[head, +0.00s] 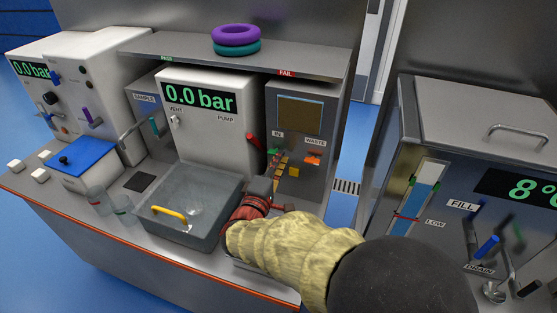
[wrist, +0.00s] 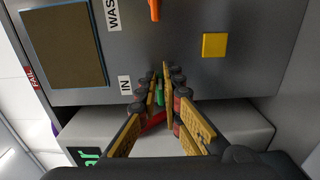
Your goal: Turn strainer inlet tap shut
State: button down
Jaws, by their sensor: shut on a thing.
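The strainer cabinet (head: 310,185) is a grey box with a brown window, an IN label and a WASTE label. Its inlet tap has a green handle (wrist: 159,92), seen in the wrist view beside the IN label. My gripper (wrist: 161,82) has its yellow-padded fingers closed around this green handle. In the head view my gripper (head: 279,169) is at the cabinet front under the IN label. The fingers hide much of the tap, so its exact angle is hard to tell. The orange waste tap (head: 313,158) is to the right of my fingers.
A yellow square (wrist: 214,45) is on the cabinet front near my fingers. A red lever (head: 253,141) is on the white pump unit (head: 205,135) to the left. A grey tub (head: 190,205) with a yellow handle stands in front, close to my arm.

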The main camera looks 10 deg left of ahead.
jog(key=shift+r, duration=0.2)
jog(key=c, duration=1.8)
grip_release()
jog(key=shift+w+f, duration=0.1)
jog(key=shift+f, duration=0.05)
jog(key=shift+c, duration=0.2)
jog(key=s, duration=1.2)
jog(key=shift+a, duration=0.45)
